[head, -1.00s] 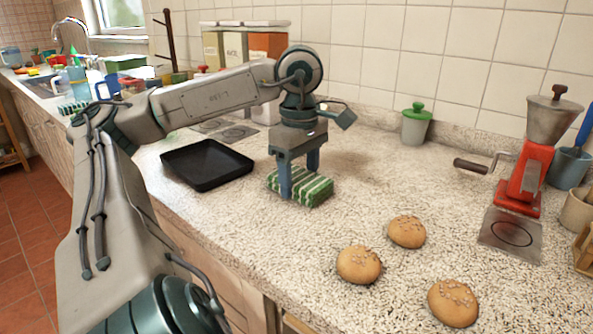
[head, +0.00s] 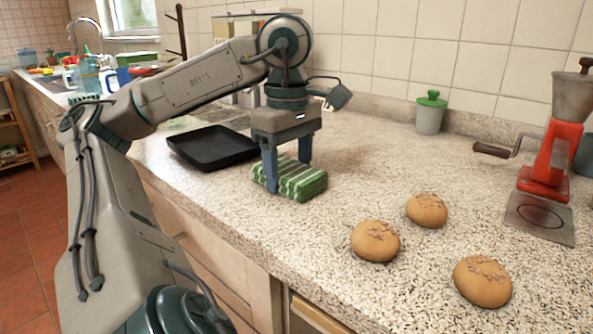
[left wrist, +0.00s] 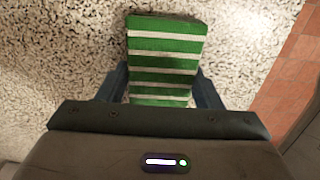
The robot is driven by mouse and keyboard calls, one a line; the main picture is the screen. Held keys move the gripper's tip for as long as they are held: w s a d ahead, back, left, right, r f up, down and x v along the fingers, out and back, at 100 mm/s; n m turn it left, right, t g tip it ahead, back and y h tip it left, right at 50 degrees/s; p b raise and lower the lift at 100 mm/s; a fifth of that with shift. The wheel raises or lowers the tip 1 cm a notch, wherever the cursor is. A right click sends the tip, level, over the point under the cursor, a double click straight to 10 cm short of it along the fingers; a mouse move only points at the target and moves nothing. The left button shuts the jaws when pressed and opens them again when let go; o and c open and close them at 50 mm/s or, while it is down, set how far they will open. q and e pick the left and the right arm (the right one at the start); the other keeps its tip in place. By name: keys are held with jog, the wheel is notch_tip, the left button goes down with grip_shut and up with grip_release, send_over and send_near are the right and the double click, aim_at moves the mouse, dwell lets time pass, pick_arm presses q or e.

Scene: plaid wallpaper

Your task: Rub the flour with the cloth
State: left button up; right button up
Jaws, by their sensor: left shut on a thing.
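The cloth (head: 305,184) is a folded green block with white stripes, at the counter's front left, right of the black tray. It also fills the middle of the left wrist view (left wrist: 165,45). My left gripper (head: 287,174) points down from above, with one finger on each side of the cloth, shut on it. The cloth appears to lie on the counter top. In the left wrist view the fingers (left wrist: 161,90) flank its lower part. I cannot pick out any flour on the speckled counter. My right gripper is not in view.
Three seeded buns (head: 376,241) lie at the front right of the counter (head: 395,170). A black tray (head: 212,147) is left of the cloth. A red grinder (head: 550,165) stands at right, a green-lidded jar (head: 431,112) by the wall. Bare counter lies between cloth and jar.

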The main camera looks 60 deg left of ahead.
aim_at(260, 200)
pick_arm(q)
jog(key=shift+s+d+b, duration=0.2)
jog(key=shift+s+b, duration=0.15)
jog(key=shift+s, duration=0.3)
jog(key=shift+s+d+b, duration=0.2)
jog(key=shift+s+b, duration=0.1)
jog(key=shift+s, duration=0.35)
jog(key=shift+s+d+b, duration=0.25)
jog(key=shift+s+b, duration=0.35)
jog(key=shift+s, duration=0.3)
jog(key=shift+s+d+r+b, duration=0.1)
jog(key=shift+s+d+b, duration=0.1)
jog(key=shift+s, duration=0.3)
jog(key=shift+s+d+r+b, duration=0.1)
jog(key=shift+s+b, duration=0.1)
jog(key=shift+s, duration=0.25)
